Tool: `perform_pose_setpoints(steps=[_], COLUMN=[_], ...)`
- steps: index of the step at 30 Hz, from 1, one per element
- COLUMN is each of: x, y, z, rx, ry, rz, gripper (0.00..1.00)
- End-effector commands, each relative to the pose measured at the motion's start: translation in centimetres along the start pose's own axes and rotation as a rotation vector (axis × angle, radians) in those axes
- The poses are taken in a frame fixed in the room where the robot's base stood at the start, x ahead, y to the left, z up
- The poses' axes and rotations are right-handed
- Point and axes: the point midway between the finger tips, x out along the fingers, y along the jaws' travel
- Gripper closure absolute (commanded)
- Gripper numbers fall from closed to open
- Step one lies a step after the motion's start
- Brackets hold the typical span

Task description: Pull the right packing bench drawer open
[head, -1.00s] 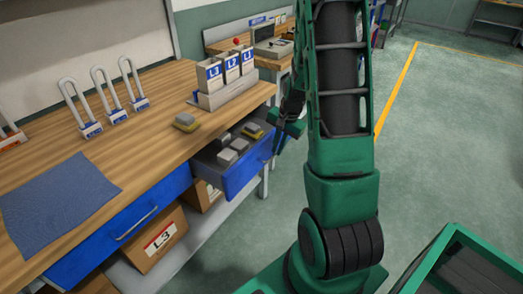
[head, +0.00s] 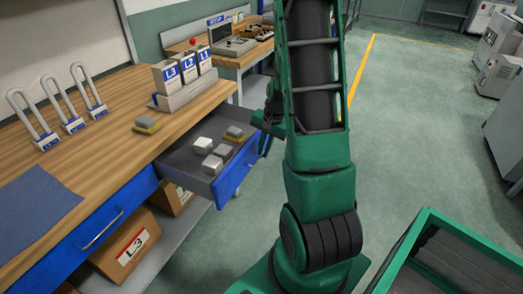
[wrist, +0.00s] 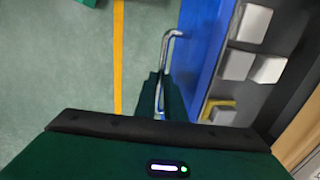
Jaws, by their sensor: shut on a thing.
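The right packing bench drawer (head: 236,174) stands well out from the bench, with its blue front facing right and its grey inside in view. In the wrist view its blue front (wrist: 205,50) runs down the middle right, with the metal bar handle (wrist: 170,42) on it. My gripper (head: 268,127) is at the drawer's front, partly hidden behind my arm in the head view. In the wrist view my gripper (wrist: 160,92) is shut on the handle's lower part. Several pale grey blocks (head: 212,164) and a yellow-edged block (head: 235,133) lie in the drawer.
The wooden bench top (head: 110,130) carries padlock-shaped items (head: 75,122), a labelled rack (head: 185,90), a yellow-grey block (head: 147,125) and a blue mat (head: 35,205). The left drawer (head: 100,225) is shut. A green-framed bin (head: 430,260) is at lower right.

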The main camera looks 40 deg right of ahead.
Motion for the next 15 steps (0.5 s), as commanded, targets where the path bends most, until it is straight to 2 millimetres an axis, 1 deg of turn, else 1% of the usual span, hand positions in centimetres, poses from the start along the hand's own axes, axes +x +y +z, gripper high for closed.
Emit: perform_pose_setpoints(steps=[1,2,3,11,15], x=[-0.19,-0.2,-0.19,-0.14,-0.76], y=[-0.04,-0.06,-0.07,-0.13,-0.18], z=[-0.66,-0.65,-0.59,-0.22,-0.18], rx=[0.004,0.003,0.003,0.0,-0.001], ry=[0.016,0.016,0.015,0.007,0.007], rz=[-0.003,-0.003,-0.003,-0.003,-0.004], gripper=[1.0,0.86,0.83,0.83,0.83])
